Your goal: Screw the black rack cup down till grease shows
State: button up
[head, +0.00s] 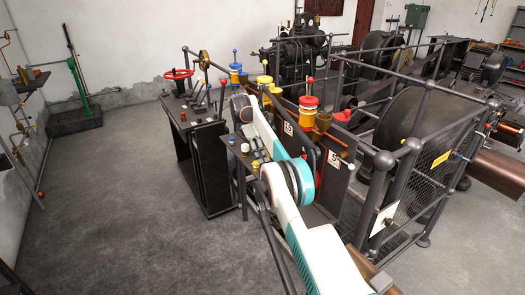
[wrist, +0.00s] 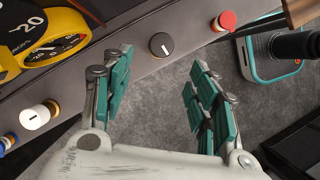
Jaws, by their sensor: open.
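The black rack cup (wrist: 161,45) shows in the wrist view as a round black cap with a pale mark, on a dark rack rail (wrist: 120,55). It appears beyond and between my fingertips, and neither finger visibly touches it. My gripper (wrist: 160,72) is open and empty, its teal-padded fingers spread on both sides. No grease can be made out around the cup. In the head view my arm reaches over the rack, and I cannot clearly pick out the gripper or the black cup there.
A red cup (wrist: 225,21) sits right of the black one on the rail, and a white cup (wrist: 36,117) sits at the left. A yellow gauge (wrist: 53,38) lies close by at upper left. A railing (head: 400,160) stands right of the rack; the floor (head: 120,200) at left is clear.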

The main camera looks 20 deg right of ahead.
jog(key=shift+a+r, duration=0.25)
jog(key=shift+r, duration=0.3)
